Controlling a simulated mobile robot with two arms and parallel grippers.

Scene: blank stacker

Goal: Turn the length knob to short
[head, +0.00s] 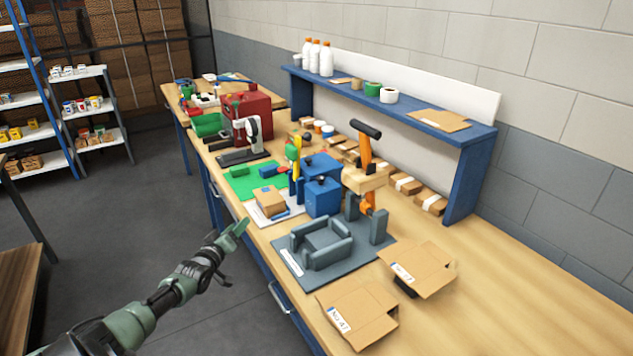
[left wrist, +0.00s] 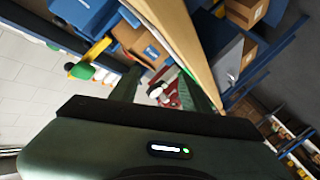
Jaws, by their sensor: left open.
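A blue box machine stands mid-bench, with a front blue block (head: 322,200) and another blue block (head: 320,165) behind it. Small dark knob-like parts (head: 321,181) sit on top; I cannot tell which is the length knob or how it is set. My left gripper (head: 237,231) is open and empty, off the bench's front edge, to the left of and apart from the blue blocks. In the left wrist view its two fingers (left wrist: 165,90) are spread, with nothing between them close by. A blue block (left wrist: 84,12) shows at that view's top left.
A grey fixture (head: 320,243) stands in front of an orange-posted press (head: 366,155). Flat cardboard pieces (head: 357,312) lie at the right. A green mat (head: 245,182) and a red machine (head: 250,112) are farther back. The bench's right end is clear.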

